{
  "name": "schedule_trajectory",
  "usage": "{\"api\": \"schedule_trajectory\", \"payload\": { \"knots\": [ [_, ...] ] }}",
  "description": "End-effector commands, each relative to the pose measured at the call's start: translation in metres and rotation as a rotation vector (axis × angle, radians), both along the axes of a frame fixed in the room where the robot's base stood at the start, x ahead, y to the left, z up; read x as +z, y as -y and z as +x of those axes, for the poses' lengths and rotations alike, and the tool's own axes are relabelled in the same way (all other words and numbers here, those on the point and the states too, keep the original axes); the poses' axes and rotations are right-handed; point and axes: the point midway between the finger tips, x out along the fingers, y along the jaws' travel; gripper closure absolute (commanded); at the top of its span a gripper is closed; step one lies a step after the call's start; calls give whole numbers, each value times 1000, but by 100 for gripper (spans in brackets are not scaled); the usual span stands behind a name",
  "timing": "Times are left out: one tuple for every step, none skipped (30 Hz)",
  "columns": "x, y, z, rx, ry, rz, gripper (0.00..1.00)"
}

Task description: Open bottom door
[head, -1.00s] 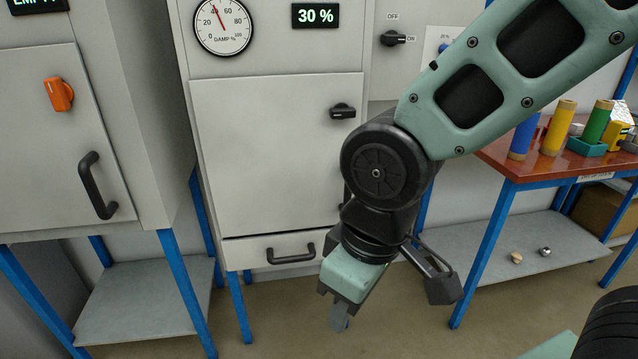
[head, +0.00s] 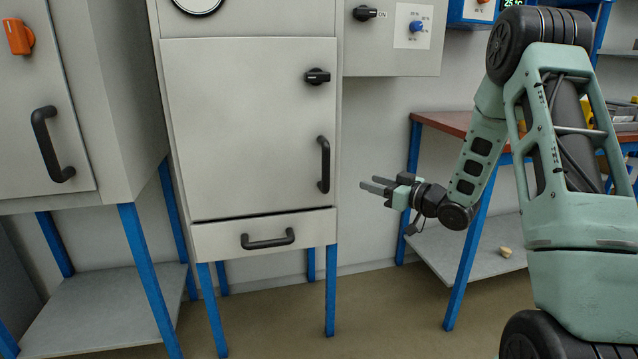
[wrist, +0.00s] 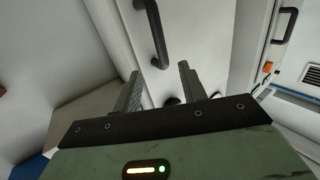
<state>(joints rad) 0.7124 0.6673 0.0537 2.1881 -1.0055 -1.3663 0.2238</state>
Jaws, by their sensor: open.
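The grey cabinet in the middle has a large upper door (head: 245,130) and a low front panel (head: 210,240) beneath it; both look shut. The low panel has a black horizontal handle (head: 268,240). The large door has a black vertical handle (head: 323,165) and a black knob (head: 317,76). My gripper (head: 368,187) is open and empty, to the right of the vertical handle and apart from it, fingers pointing left. In the wrist view, which looks upside down, the vertical handle (wrist: 156,38) shows beyond the open fingers (wrist: 162,85). The low panel's handle is not clear there.
A left cabinet has an orange knob (head: 18,37) and a black handle (head: 50,145). Blue legs (head: 330,290) stand under the middle cabinet. A bench with a red-brown top (head: 440,122) and grey lower shelf (head: 490,250) stands at right. The floor before the middle cabinet is clear.

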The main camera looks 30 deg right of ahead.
Motion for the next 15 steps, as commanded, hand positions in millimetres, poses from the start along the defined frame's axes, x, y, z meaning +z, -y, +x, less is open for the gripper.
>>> {"api": "schedule_trajectory", "payload": {
  "knots": [
    [-3,4,-2,1,12,6,58],
    [-2,5,-1,2,17,7,58],
    [-1,5,1,4,19,8,58],
    [-1,4,3,5,21,8,58],
    [-1,2,6,7,21,8,58],
    [-1,0,11,7,20,7,58],
    [-1,-1,15,7,20,7,58],
    [-1,-3,20,6,21,7,58],
    [-1,-6,27,7,20,6,58],
    [-1,-8,33,7,19,6,58],
    [-1,-9,40,7,21,7,58],
    [-1,-12,48,7,20,6,58],
    [-1,-14,54,7,21,7,58],
    [-1,-16,60,7,21,8,58],
    [-1,-18,68,6,19,6,58]
  ]
}}
